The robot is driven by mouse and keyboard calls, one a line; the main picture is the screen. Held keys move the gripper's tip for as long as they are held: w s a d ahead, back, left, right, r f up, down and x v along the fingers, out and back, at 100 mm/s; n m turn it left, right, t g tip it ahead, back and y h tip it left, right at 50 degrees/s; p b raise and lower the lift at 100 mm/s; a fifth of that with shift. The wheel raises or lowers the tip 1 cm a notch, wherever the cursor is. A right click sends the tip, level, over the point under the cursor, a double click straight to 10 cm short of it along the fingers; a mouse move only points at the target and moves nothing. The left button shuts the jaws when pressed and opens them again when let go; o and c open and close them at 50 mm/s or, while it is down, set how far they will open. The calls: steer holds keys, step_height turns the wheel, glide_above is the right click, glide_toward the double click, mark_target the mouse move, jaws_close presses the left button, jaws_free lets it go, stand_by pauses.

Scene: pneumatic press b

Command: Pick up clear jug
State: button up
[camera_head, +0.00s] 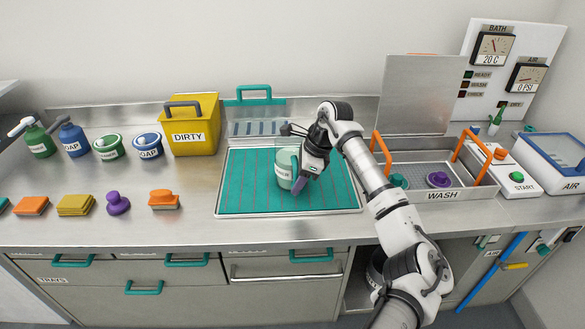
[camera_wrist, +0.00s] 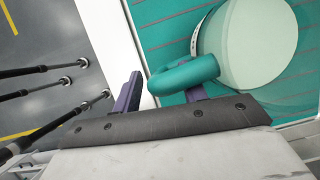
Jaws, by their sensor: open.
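The clear jug (camera_head: 283,170), a pale greenish vessel with a label on its side, stands upright on the green ribbed mat (camera_head: 240,190). In the wrist view its round pale body (camera_wrist: 255,45) is at the upper right, with its teal handle (camera_wrist: 185,75) reaching toward my gripper. My gripper (camera_head: 299,184) is at the jug's right side in the head view. In the wrist view its purple fingers (camera_wrist: 162,90) are apart. The handle's outer part lies between them and covers part of the right finger. I cannot tell whether either finger touches it.
The yellow DIRTY bin (camera_head: 190,140) stands behind and left. Soap bottles, tubs, sponges and a brush (camera_head: 164,199) line the left counter. The wash basin (camera_head: 440,190) with orange handles and a raised lid (camera_head: 425,90) is right. The mat is clear left of the jug.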

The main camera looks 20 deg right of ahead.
jaws_close()
steer(key=shift+r, duration=0.15)
stand_by(0.5)
step_height(320, 180, up, 20)
steer(key=b, duration=0.3)
stand_by(0.5)
